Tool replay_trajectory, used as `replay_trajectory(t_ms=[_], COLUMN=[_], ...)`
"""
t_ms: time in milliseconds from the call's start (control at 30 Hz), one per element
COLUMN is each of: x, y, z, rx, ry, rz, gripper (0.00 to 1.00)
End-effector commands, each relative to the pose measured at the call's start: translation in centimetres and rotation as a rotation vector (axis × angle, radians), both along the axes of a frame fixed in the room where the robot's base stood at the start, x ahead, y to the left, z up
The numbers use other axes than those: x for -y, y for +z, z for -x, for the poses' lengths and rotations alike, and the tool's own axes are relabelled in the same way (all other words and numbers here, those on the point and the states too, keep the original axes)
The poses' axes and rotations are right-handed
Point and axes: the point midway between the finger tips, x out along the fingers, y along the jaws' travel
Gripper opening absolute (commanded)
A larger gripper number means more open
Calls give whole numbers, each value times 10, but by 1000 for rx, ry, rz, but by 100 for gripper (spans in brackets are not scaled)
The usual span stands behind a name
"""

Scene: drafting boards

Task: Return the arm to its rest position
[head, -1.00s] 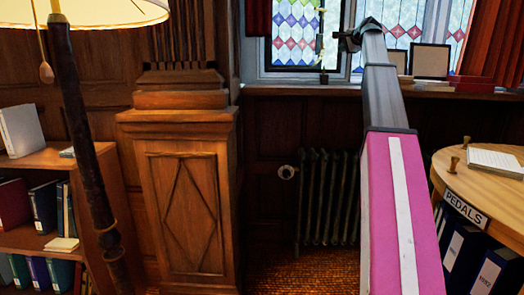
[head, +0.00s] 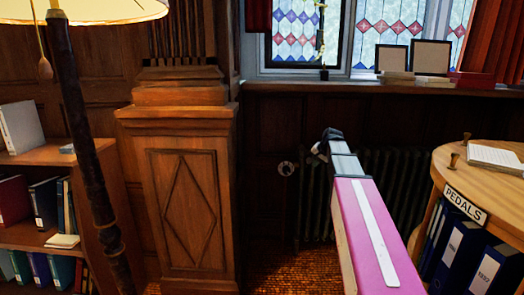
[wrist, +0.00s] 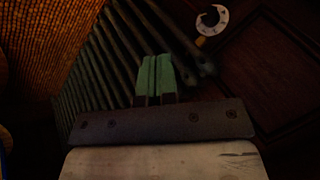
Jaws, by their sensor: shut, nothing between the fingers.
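My arm, with a pink section and grey links, reaches forward in the head view, and my gripper (head: 325,140) is at its far end, in front of the dark radiator. In the wrist view my gripper (wrist: 157,78) shows two green fingers side by side, shut with nothing between them. Nothing is held. Part of the gripper is small and hard to make out in the head view.
A dark radiator (head: 395,190) stands under the window sill (head: 350,88), with a valve knob (head: 286,168) at its left. A round wooden table (head: 485,175) is at right, a carved wooden pillar (head: 180,190) left of centre, and a lamp (head: 85,130) and bookshelf (head: 45,240) at left.

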Motion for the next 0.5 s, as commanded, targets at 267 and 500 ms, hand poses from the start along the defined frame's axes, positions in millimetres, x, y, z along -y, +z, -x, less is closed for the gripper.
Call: replay_trajectory(t_ms=[267,500], x=[-31,-50], y=[-121,-201], z=[98,189], rx=[-142,-265], ry=[177,349], rz=[144,259], gripper=[0,0])
